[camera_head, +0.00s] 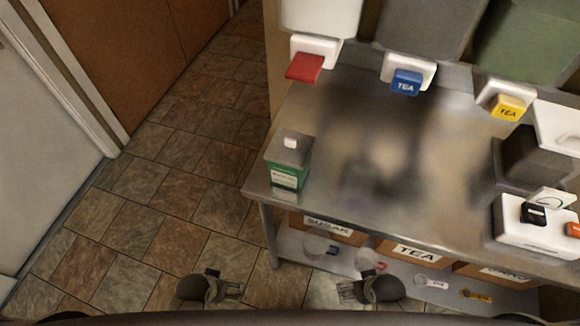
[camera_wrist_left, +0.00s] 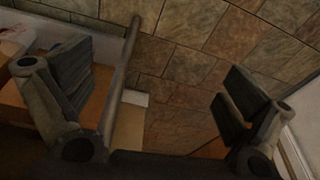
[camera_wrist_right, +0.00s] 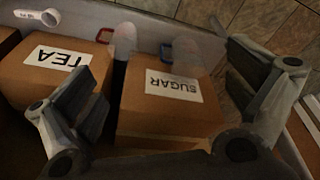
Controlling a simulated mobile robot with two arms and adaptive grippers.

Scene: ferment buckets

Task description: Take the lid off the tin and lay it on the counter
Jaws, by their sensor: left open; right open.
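The tin (camera_head: 287,175) is a green box standing upright at the left front corner of the metal counter (camera_head: 330,208). Its grey lid (camera_head: 288,153) sits on top and has a small white knob (camera_head: 291,142). My left gripper (camera_head: 240,291) is open and empty, low in front of the counter; its fingers (camera_wrist_left: 160,95) also show in the left wrist view, above the floor. My right gripper (camera_head: 342,291) is open and empty, low in front of the shelf; its fingers (camera_wrist_right: 165,95) also show in the right wrist view. The tin is in neither wrist view.
Dispensers with red (camera_head: 304,67), blue (camera_head: 406,82) and yellow (camera_head: 508,107) taps hang above the counter's back. A white scale-like device (camera_head: 530,236) stands at the right. Boxes labelled SUGAR (camera_wrist_right: 172,86) and TEA (camera_wrist_right: 60,62), with scoops, sit on the lower shelf. The counter's middle is clear.

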